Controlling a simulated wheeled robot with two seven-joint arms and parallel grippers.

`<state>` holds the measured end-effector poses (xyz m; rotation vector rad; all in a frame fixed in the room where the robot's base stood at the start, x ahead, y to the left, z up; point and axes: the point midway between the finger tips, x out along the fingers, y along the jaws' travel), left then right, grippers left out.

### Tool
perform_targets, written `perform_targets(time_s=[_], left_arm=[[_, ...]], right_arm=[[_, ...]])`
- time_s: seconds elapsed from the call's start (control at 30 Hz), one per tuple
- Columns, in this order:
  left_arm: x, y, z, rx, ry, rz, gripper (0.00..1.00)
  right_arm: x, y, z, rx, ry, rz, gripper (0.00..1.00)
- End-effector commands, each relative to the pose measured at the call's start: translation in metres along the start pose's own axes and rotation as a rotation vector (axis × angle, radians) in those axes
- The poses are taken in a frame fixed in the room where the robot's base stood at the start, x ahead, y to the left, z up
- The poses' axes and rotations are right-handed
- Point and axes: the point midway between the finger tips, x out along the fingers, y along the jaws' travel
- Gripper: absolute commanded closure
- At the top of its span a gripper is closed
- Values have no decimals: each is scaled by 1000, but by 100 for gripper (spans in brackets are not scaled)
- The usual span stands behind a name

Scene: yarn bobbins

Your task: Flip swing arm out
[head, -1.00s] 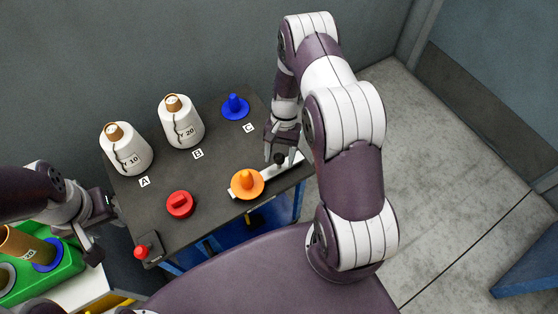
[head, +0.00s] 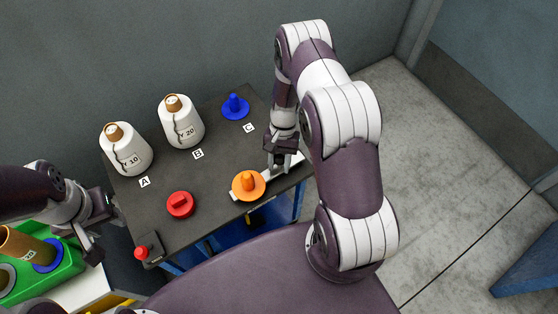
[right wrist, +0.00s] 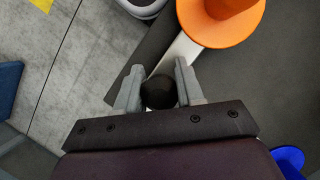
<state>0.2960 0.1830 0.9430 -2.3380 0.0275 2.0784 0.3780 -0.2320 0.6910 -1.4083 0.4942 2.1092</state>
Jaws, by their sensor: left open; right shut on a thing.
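The swing arm (head: 268,177) is a pale flat bar on the right front of the dark table, with an orange disc and peg (head: 248,187) at its left end. It also shows in the right wrist view (right wrist: 181,50). Its black knob (right wrist: 158,91) sits between the fingers of my right gripper (right wrist: 159,92), which is shut on it. In the head view the right gripper (head: 281,164) hides the knob. My left gripper (head: 101,225) is open and empty, beside the table's left edge.
Cones Y10 (head: 126,152) and Y20 (head: 182,125) stand at A and B; a blue peg (head: 235,107) is at C. A red knob (head: 180,204) and small red-topped switch (head: 146,250) are at front left. A green crate (head: 65,272) holds bobbins at lower left.

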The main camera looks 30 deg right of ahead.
Motion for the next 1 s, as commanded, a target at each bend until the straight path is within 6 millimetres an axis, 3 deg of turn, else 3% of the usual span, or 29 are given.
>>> perform_targets(time_s=[0.27, 1.0], left_arm=[[-5, 0, -1, 0, 0, 0, 57], [-18, 0, -2, 0, 0, 0, 57]], right_arm=[[1, 9, 7, -156, -1, 65, 100], [4, 53, 15, -803, -2, 333, 100]])
